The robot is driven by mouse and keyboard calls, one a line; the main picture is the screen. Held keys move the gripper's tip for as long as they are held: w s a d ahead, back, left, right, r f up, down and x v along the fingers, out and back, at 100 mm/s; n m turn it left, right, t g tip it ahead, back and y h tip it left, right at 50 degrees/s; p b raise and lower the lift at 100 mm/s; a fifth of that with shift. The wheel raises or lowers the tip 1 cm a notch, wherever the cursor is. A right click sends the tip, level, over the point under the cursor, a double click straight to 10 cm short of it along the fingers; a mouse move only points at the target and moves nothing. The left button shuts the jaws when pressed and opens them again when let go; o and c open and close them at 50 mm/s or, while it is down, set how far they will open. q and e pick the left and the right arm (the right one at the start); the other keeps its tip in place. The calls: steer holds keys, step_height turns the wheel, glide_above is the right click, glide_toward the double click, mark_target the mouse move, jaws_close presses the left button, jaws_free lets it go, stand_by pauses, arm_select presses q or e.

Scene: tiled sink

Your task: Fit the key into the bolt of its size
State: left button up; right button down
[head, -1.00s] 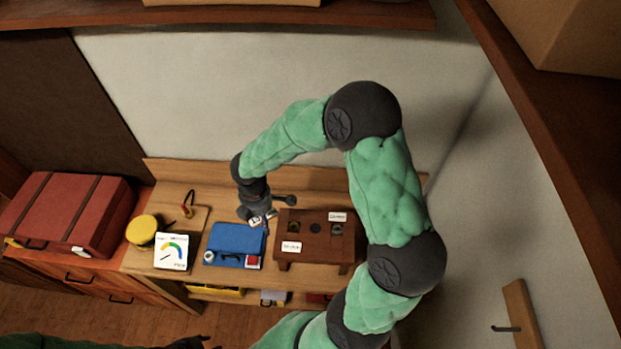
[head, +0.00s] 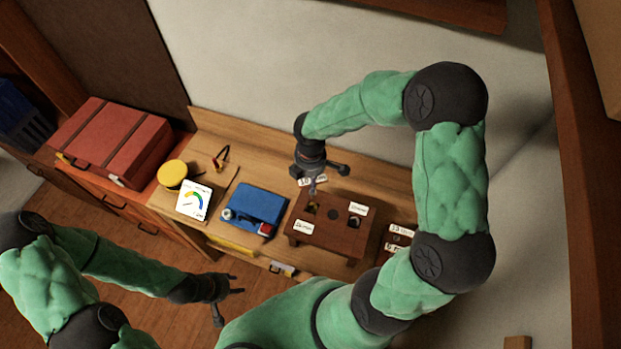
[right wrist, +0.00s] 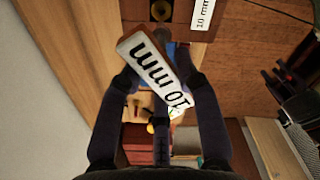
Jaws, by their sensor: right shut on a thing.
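My right gripper (head: 312,186) is shut on a key whose white tag (right wrist: 160,72) reads "10 mm" in the right wrist view. The tag sits tilted between the fingers (right wrist: 160,92). In the head view the gripper is over the back left of a dark wooden block (head: 318,241), near its left hole (head: 311,208). Whether the key's tip touches anything is hidden. The block has three round openings and white labels (head: 304,227). A "10 mm" label (right wrist: 206,12) and a round bolt opening (right wrist: 160,10) show in the wrist view. My left gripper (head: 225,299) is open and empty, in front of the bench.
A blue case (head: 258,204), a dial card (head: 194,200) and a yellow round thing (head: 172,174) stand left of the block. A red chest (head: 115,140) is further left.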

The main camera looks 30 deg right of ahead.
steer(key=shift+a+f+b, duration=0.15)
steer(key=shift+f+b, duration=0.3)
steer(key=shift+f, duration=0.25)
step_height(320, 180, down, 2)
steer(key=shift+f+b, duration=0.1)
steer(key=shift+b, duration=0.8)
steer(key=shift+f+b, duration=0.65)
steer(key=shift+f, duration=0.25)
steer(key=shift+f+b, duration=1.3)
steer(key=shift+f, duration=0.3)
steer(key=c, duration=0.8)
jaws_free()
steer(key=shift+r, duration=0.1)
step_height(320, 180, up, 12)
steer(key=shift+f, duration=0.1)
